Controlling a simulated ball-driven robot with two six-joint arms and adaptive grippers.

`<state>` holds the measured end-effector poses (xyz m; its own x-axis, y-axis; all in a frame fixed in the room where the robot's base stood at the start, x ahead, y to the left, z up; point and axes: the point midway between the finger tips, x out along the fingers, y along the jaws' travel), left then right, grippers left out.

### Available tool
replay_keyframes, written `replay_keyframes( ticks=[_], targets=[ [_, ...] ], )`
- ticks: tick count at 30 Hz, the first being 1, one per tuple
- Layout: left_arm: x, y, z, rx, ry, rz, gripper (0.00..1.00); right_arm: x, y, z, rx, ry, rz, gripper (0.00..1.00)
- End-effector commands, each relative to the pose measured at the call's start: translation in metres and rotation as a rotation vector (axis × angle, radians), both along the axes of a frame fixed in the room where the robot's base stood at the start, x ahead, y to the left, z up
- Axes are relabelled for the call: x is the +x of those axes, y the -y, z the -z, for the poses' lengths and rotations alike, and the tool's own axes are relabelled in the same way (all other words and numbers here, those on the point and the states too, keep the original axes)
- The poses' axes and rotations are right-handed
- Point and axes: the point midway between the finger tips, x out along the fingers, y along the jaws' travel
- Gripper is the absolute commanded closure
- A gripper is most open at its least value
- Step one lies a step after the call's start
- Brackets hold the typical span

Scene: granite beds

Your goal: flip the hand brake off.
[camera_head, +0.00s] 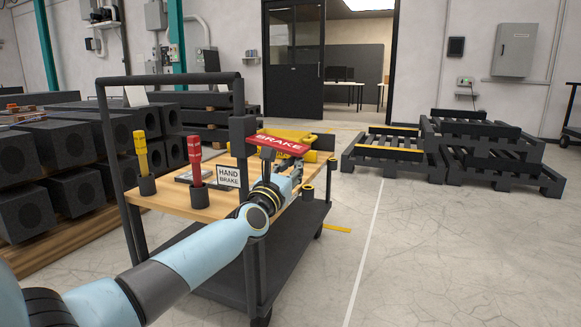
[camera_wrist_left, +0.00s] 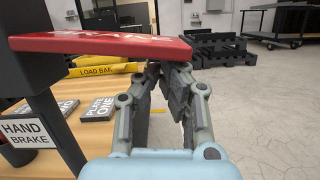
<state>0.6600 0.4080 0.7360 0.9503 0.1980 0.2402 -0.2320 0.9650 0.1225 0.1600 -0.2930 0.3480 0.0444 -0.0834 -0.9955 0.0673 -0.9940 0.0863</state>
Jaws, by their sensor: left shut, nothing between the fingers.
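The hand brake is a red paddle (camera_head: 280,143) lettered BRAKE, sticking out roughly level from a dark post on the cart's corner. A white HAND BRAKE sign (camera_head: 228,176) is beside the post. In the left wrist view the red paddle (camera_wrist_left: 105,46) spans the upper left and the sign (camera_wrist_left: 22,130) is at the left edge. My left gripper (camera_head: 297,172) is shut and empty, just below the paddle's outer end. In the left wrist view its fingers (camera_wrist_left: 168,72) reach up under the paddle's right end; I cannot tell whether they touch. My right gripper is not in view.
The wood-topped cart (camera_head: 160,201) carries red and yellow tools in dark cups, a yellow load bar (camera_wrist_left: 104,70) and dark plates (camera_wrist_left: 98,109). Granite blocks (camera_head: 62,142) stand at left, dark pallets (camera_head: 455,155) at back right. Floor right of the cart is clear.

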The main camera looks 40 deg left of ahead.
Motion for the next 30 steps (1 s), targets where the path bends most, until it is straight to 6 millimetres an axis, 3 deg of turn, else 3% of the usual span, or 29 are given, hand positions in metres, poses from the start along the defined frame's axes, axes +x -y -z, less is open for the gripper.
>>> replay_keyframes(
  ticks=[8, 15, 24, 30],
  targets=[
    [0.002, 0.009, -0.034, -0.209, 0.055, 0.001, 1.0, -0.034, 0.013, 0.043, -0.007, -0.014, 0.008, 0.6],
    [0.003, 0.012, -0.055, -0.379, 0.095, 0.001, 1.0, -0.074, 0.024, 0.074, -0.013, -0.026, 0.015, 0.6],
    [0.003, 0.011, -0.068, -0.508, 0.124, 0.0, 1.0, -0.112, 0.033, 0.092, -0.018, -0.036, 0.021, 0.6],
    [0.003, 0.01, -0.071, -0.538, 0.13, 0.0, 1.0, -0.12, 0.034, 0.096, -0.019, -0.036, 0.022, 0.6]
  ],
)
